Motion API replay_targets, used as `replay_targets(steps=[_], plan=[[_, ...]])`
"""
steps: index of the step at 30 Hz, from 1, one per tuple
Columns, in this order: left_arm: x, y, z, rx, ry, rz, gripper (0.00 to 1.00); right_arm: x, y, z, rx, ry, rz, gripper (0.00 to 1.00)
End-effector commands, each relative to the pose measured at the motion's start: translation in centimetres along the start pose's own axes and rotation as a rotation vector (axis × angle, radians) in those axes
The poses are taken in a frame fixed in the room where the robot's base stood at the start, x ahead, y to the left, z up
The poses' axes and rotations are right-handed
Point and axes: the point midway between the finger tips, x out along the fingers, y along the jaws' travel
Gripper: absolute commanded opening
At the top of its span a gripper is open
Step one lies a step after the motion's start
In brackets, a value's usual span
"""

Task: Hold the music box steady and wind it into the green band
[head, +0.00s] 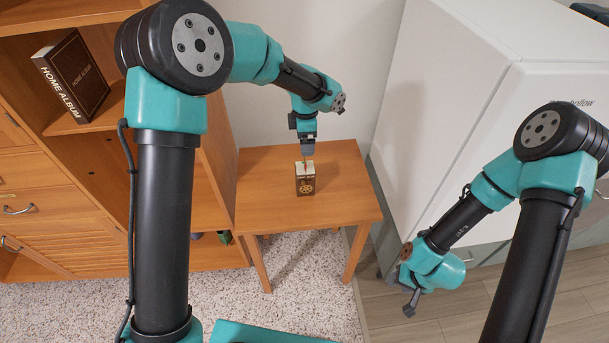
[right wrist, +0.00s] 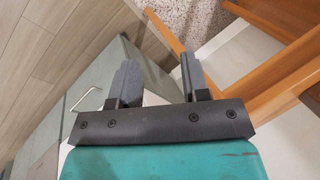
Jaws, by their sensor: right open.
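The music box (head: 305,187), a small dark brown box with a gold emblem on its front and a pale top, stands upright on the small wooden table. A thin brass-coloured piece (head: 304,160) shows at its top. My left gripper (head: 307,151) points down right above the box, at or very near this piece. Whether its jaws grip anything is too small to tell. No green band can be made out. My right gripper (head: 411,300) is low, right of the table and away from the box. In the right wrist view its two fingers (right wrist: 158,70) are apart with nothing between them.
The wooden table (head: 350,200) is otherwise bare. A wooden shelf unit (head: 95,150) with a "HOME ALBUM" book (head: 75,75) stands at left. A white cabinet or fridge (head: 450,90) stands right of the table. The table's legs show in the right wrist view (right wrist: 265,95).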

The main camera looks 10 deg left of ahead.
Motion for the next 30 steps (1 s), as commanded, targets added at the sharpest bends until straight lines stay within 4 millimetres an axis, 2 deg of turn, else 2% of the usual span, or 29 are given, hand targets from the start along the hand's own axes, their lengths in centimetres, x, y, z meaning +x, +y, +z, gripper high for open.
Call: replay_targets(steps=[13,20,26,30], plan=[[0.0,0.0,0.0,0.0,0.0,0.0,0.93,0.0,0.0,0.0,0.0,0.0,0.0,0.43],[0.0,0.0,0.0,0.0,0.0,0.0,0.93,0.2,0.0,-0.4,0.042,-0.017,0.01,0.66],[0.0,0.0,0.0,0.0,0.0,0.0,0.93,0.9,-0.5,-1.6,0.207,-0.085,0.033,0.85],[0.0,0.0,0.0,0.0,0.0,0.0,0.93,1.3,-1.8,-2.9,0.383,-0.159,0.034,0.85]])
